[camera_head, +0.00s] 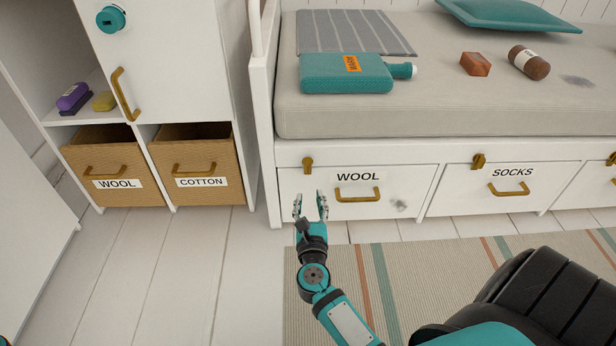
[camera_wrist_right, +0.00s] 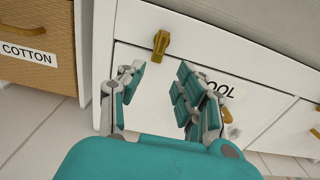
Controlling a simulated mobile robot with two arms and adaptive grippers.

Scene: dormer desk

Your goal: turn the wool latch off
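The wool latch (camera_head: 308,163) is a small brass piece on the bed frame, above the left end of the white drawer (camera_head: 290,183) labelled WOOL. In the right wrist view the latch (camera_wrist_right: 161,44) hangs down over the drawer's top edge, ahead of the fingers. My right gripper (camera_head: 311,207) is in front of the drawer, below the latch and apart from it. Its fingers are spread with nothing between them; they also show in the right wrist view (camera_wrist_right: 155,92). My left gripper is not in view.
A SOCKS drawer (camera_head: 455,185) with its own latch (camera_head: 478,160) is to the right. The WOOL drawer has a brass handle (camera_head: 358,194). A cabinet with WOOL (camera_head: 84,190) and COTTON (camera_head: 193,160) baskets stands at left. A striped rug (camera_head: 345,270) covers the floor; bare floor (camera_head: 180,260) lies left of it.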

